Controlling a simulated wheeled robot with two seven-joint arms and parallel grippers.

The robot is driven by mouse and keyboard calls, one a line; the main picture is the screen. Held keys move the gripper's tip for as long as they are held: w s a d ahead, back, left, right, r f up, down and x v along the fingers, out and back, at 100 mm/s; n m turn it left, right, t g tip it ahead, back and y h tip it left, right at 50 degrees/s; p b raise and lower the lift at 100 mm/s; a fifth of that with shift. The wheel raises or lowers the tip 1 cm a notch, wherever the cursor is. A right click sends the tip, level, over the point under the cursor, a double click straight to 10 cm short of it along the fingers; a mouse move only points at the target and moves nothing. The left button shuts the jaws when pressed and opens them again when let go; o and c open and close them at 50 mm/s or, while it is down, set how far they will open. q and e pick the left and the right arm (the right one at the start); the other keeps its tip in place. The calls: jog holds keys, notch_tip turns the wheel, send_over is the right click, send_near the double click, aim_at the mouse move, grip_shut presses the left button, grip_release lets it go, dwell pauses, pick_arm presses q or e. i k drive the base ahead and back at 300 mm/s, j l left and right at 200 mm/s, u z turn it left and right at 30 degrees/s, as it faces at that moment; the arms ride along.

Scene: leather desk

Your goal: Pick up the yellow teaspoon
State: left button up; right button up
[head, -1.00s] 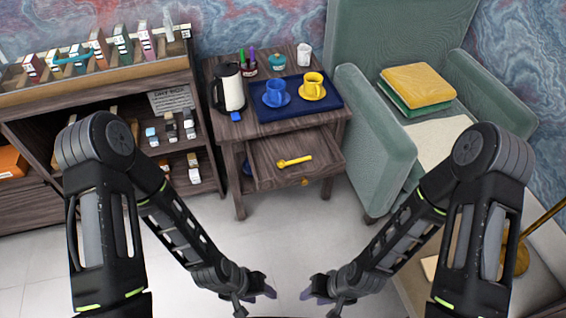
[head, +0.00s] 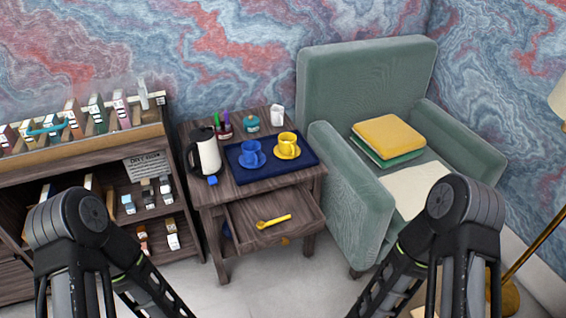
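The yellow teaspoon (head: 273,221) lies in the open drawer (head: 250,234) of the small wooden side table. Its bowl end points left and its handle points right. Both my arms come in from the lower corners, well short of the table. Both grippers are below the bottom edge of the head view, so their state is hidden.
On the table a blue tray (head: 242,175) holds a blue cup (head: 250,150) and a yellow cup (head: 288,142) on saucers. A kettle (head: 207,152) stands to its left. A green armchair (head: 352,205) stands right, a shelf (head: 85,150) left.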

aim_at(261, 225)
jog(key=i+j, duration=0.9)
jog(key=k+j+u, duration=0.05)
